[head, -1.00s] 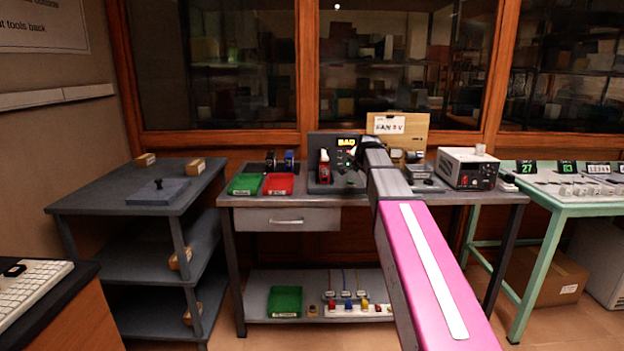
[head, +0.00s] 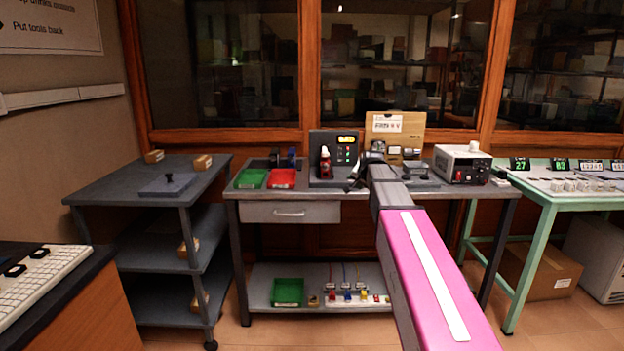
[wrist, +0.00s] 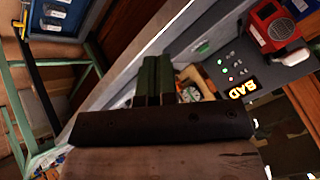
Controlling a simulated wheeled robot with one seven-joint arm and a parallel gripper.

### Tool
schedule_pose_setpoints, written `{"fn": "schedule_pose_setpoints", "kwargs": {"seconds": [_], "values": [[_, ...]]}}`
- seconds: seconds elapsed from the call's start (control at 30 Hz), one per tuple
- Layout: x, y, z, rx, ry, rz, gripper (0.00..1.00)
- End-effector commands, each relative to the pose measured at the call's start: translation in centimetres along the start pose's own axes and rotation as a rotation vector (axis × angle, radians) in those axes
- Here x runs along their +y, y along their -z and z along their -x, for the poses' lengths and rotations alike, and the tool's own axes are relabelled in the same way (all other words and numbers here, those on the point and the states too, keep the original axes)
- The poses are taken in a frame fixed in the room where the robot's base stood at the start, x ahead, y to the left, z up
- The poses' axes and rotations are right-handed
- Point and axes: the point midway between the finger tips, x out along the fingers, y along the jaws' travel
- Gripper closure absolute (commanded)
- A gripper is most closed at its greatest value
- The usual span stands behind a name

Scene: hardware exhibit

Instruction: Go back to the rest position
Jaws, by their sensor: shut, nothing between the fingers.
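My arm reaches over the grey workbench (head: 380,196) from the lower right of the head view. My gripper (head: 354,184) is at its far end, low in front of the dark test panel (head: 322,140). In the wrist view my gripper's two fingers (wrist: 154,72) are together with nothing between them. The panel's lit display (wrist: 243,88) reads BAD there, with indicator lights beside it. A red device (wrist: 277,24) is at that panel, apart from the fingers; it also shows in the head view (head: 325,163).
A green tray (head: 250,179) and a red tray (head: 281,179) are on the bench's left. A power supply (head: 462,164) stands on its right and a cardboard box (head: 409,128) behind. A grey shelf cart (head: 130,186) and a green table (head: 560,190) flank the bench.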

Motion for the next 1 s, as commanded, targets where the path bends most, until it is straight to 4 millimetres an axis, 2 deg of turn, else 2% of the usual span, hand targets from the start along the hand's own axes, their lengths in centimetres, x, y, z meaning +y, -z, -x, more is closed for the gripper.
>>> {"fn": "schedule_pose_setpoints", "kwargs": {"seconds": [0.27, 0.37, 0.53, 0.8, 0.9, 1.0], "values": [[4.9, -6.8, -2.0, -0.095, -0.070, 0.096, 1.00], [7.6, -10.6, -2.8, -0.153, -0.107, 0.154, 1.00], [13.0, -18.2, -3.6, -0.276, -0.172, 0.270, 1.00], [21.1, -29.4, -2.8, -0.487, -0.248, 0.451, 1.00], [23.4, -32.6, -2.0, -0.556, -0.264, 0.506, 1.00], [25.0, -34.9, -1.4, -0.608, -0.274, 0.546, 1.00]]}}
